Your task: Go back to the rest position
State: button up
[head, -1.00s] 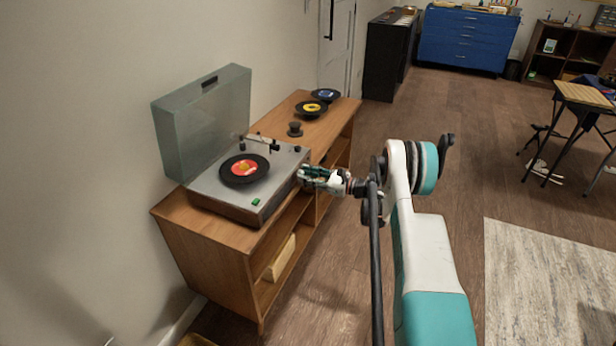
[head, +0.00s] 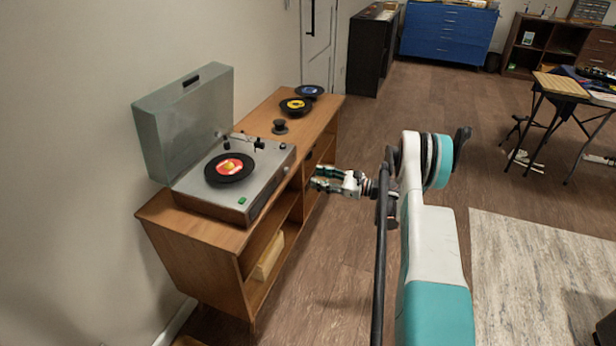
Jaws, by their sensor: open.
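My gripper (head: 318,178) is open and empty, in the middle of the head view. It points left and appears just to the right of the wooden cabinet (head: 190,232), apart from the turntable. The turntable (head: 275,156) stands on the cabinet with its clear lid (head: 185,120) raised. A black record with a red label (head: 230,167) lies on its platter. My arm reaches up from the lower right of the view.
Behind the turntable on the cabinet are a small dark knob-like piece (head: 280,127), a yellow-label record (head: 296,105) and a blue-label record (head: 310,91). Bare wood floor (head: 400,104) lies behind my arm. A rug (head: 540,270) and a folding table (head: 562,84) are at right.

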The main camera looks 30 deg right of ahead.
jog(key=shift+v, duration=0.8)
